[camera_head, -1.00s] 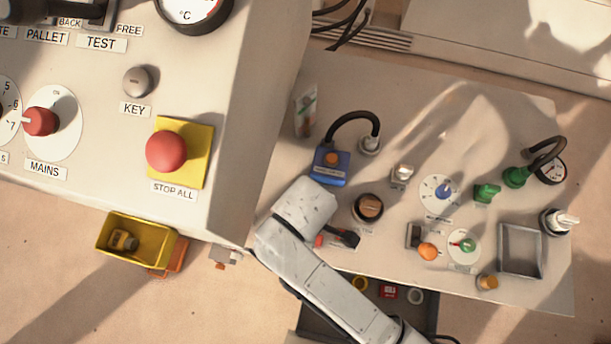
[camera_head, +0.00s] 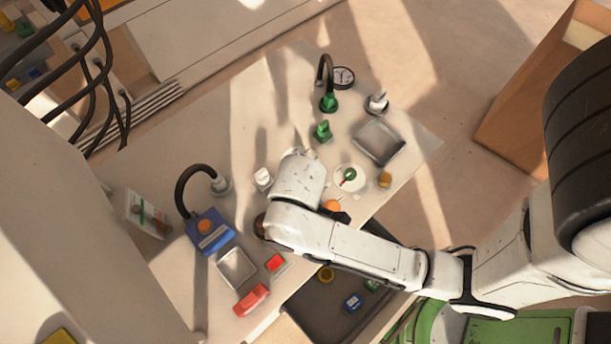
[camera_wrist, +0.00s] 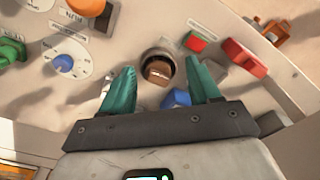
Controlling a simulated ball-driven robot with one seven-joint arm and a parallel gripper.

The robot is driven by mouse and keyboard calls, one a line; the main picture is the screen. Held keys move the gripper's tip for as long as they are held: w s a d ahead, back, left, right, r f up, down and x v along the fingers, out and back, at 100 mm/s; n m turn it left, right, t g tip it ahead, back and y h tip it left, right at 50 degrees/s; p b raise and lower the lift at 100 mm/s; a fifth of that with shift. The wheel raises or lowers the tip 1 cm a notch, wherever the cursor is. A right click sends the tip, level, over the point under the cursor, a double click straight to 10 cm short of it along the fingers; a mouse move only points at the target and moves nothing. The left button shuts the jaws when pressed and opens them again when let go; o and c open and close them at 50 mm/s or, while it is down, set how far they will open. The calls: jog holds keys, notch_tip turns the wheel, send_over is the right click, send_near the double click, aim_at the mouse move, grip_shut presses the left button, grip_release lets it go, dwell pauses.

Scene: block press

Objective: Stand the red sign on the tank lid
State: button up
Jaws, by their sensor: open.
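In the wrist view, my gripper (camera_wrist: 160,82) is open and empty, with two teal fingers spread apart. A dark round fitting with a brown block in it (camera_wrist: 159,68) shows between and beyond the fingertips. A small red piece (camera_wrist: 197,42) lies to its right and may be the red sign; it also shows in the head view (camera_head: 275,263). A larger red piece (camera_wrist: 245,57) lies farther right, also in the head view (camera_head: 251,300). I cannot tell which fitting is the tank lid. My arm hides the gripper in the head view.
A blue box (camera_head: 209,232) with a black hose stands left of my arm. Grey trays (camera_head: 237,268) and (camera_head: 379,142), a green valve (camera_head: 322,131) and an orange knob (camera_head: 332,205) crowd the panel. An open dark drawer (camera_head: 318,304) with small pieces sits at its near edge.

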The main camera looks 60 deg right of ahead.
jog(key=s+d+m, duration=0.1)
jog(key=d, duration=0.1)
jog(key=s+d+m, duration=0.3)
jog(key=d, duration=0.1)
jog(key=shift+s+d+r+m, duration=0.15)
jog(key=shift+d+r+m, duration=0.15)
jog(key=shift+d, duration=0.1)
